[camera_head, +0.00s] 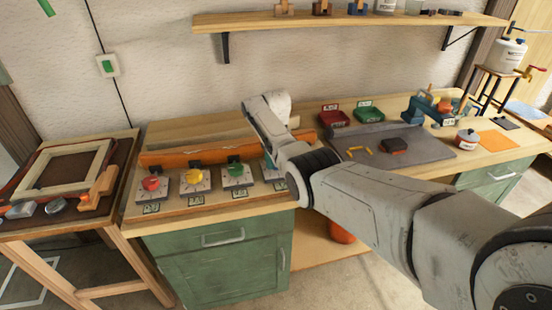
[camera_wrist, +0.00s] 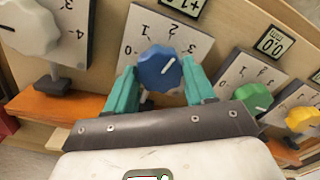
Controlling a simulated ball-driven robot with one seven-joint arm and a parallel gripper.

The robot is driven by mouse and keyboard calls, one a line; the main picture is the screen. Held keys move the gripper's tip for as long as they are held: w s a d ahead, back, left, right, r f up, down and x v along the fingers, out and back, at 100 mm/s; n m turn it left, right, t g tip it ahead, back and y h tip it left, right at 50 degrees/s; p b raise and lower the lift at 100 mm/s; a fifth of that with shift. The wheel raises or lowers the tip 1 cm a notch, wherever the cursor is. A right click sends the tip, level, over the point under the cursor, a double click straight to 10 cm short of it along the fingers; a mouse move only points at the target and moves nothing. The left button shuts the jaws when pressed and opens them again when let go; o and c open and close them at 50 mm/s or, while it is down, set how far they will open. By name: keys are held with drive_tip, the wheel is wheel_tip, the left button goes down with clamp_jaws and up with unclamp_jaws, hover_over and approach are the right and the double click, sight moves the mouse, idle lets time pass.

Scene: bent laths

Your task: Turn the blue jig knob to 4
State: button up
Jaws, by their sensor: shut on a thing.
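The blue knob (camera_wrist: 160,68) sits on a white dial plate (camera_wrist: 143,26) in the wrist view, with 1, 2 and 3 readable around it. My gripper (camera_wrist: 161,75) has its two teal fingers on either side of the knob, shut on it. A pale line on the knob slants up to the right, roughly toward the space between 2 and 3; the exact reading is hard to tell. The lower part of the dial is hidden by my gripper.
A green knob (camera_wrist: 254,97) and a yellow knob (camera_wrist: 298,117) stand to the right in the wrist view, a pale grey knob (camera_wrist: 32,28) to the left. The head view also shows a red knob (camera_head: 152,184). A grey mat (camera_head: 420,150) lies right of my arm.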

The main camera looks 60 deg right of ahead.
drive_tip(key=m, duration=0.4)
drive_tip(key=shift+m, duration=0.3)
drive_tip(key=m, duration=0.3)
drive_tip(key=shift+m+b, duration=0.3)
drive_tip(key=shift+m, duration=0.1)
drive_tip(key=m, duration=0.3)
drive_tip(key=shift+r+m+b, duration=0.1)
drive_tip(key=shift+m+b, duration=0.4)
drive_tip(key=shift+m, duration=1.4)
drive_tip(key=o, duration=1)
wheel_tip(320, 180, up, 11)
drive_tip(key=shift+f+b, duration=0.15)
drive_tip(key=shift+b, duration=0.45)
